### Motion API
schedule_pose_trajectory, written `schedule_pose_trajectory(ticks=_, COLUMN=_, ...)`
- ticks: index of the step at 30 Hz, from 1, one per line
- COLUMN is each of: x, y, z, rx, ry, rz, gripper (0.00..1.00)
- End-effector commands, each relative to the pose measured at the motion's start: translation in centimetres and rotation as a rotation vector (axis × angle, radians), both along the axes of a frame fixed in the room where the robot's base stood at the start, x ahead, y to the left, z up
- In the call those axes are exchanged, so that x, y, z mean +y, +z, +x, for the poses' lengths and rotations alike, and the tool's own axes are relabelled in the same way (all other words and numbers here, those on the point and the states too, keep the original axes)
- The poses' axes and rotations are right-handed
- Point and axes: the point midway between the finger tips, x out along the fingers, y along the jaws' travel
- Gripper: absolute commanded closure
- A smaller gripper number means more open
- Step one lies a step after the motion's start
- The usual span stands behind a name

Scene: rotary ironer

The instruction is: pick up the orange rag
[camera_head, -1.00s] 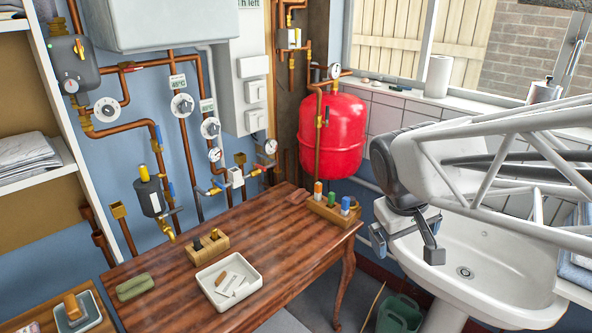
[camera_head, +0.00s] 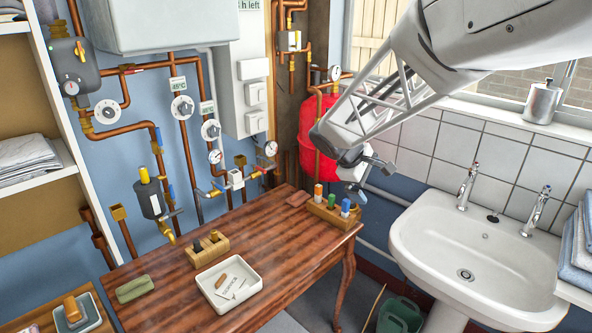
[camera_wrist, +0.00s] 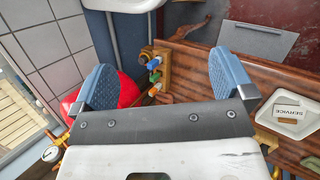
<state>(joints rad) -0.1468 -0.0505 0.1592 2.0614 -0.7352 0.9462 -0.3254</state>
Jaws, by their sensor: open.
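A small wooden rack (camera_head: 335,216) stands at the right end of the wooden table and holds an orange upright piece (camera_head: 318,191), a green one (camera_head: 332,200) and a blue one (camera_head: 345,207). The orange piece is the only clearly orange thing I see; I cannot tell if it is cloth. My gripper (camera_head: 367,178) is open and empty, above and to the right of the rack. In the wrist view, the rack and the orange piece (camera_wrist: 154,91) show between the spread fingers of my gripper (camera_wrist: 163,82), some way beyond them.
A flat reddish-brown piece (camera_head: 298,199) lies behind the rack. A white tray (camera_head: 252,288), a wooden block (camera_head: 206,250) and a green piece (camera_head: 135,288) are on the table. A red tank (camera_head: 310,130) with copper pipes stands behind. A sink (camera_head: 425,235) is at right.

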Motion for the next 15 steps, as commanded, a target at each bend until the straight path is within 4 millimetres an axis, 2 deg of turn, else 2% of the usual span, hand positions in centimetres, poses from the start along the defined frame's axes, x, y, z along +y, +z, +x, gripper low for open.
schedule_pose_trajectory(ticks=3, x=0.7, y=-1.1, z=3.0, rx=0.025, ry=0.065, rz=-0.054, gripper=0.00)
schedule_pose_trajectory(ticks=15, x=3.7, y=-5.1, z=12.6, rx=0.104, ry=0.289, rz=-0.239, gripper=0.00)
